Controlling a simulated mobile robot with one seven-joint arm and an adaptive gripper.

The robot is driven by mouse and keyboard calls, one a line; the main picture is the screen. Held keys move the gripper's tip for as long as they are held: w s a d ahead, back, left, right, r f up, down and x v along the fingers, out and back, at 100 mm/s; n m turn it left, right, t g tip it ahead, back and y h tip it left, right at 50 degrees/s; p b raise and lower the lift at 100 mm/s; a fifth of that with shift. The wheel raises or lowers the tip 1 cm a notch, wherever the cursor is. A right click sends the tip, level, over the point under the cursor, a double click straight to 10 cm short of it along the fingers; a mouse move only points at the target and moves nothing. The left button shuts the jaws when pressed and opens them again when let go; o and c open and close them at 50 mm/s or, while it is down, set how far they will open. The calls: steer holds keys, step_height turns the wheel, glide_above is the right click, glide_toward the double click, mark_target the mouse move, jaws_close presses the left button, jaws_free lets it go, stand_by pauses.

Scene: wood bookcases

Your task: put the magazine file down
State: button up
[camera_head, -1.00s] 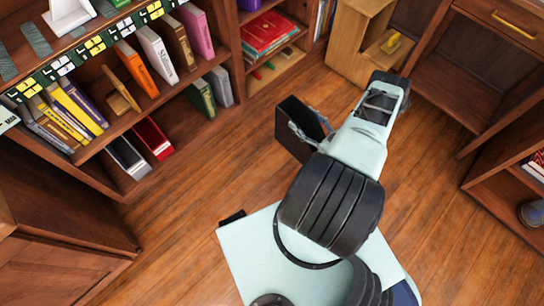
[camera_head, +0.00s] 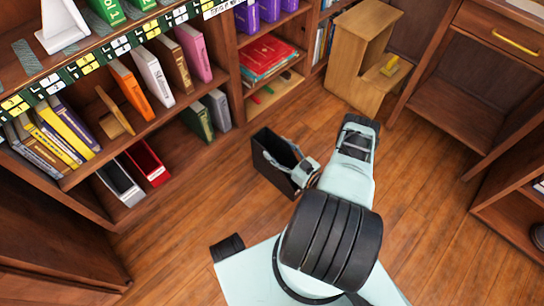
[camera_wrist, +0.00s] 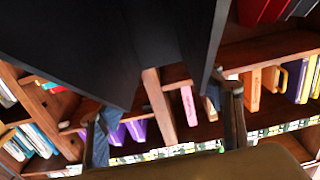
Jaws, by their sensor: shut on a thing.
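The magazine file (camera_head: 270,165) is a black, open-topped box. In the head view it is held in front of the bookcase, over the wooden floor; I cannot tell how far it is above the floor. My gripper (camera_head: 302,172) is shut on its right side, the fingers partly hidden by the file and my arm. In the wrist view the black file (camera_wrist: 90,45) fills the upper left and middle, with my gripper (camera_wrist: 165,125) at its lower edge.
The bookcase (camera_head: 235,75) on the left holds books. Its bottom shelf has a red file (camera_head: 148,161), a grey-white file (camera_head: 121,184) and bare board to their right. A wooden step stool (camera_head: 350,60) stands behind, a desk (camera_head: 465,90) at right. Open floor (camera_head: 190,215) lies between.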

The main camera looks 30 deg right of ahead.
step_height(320, 180, down, 6)
steer(key=w+a+b, duration=0.1)
steer(key=w+b, duration=0.1)
steer(key=shift+w+b, duration=0.35)
steer(key=shift+b, duration=0.05)
steer(key=shift+f, duration=0.1)
steer(key=o, duration=2)
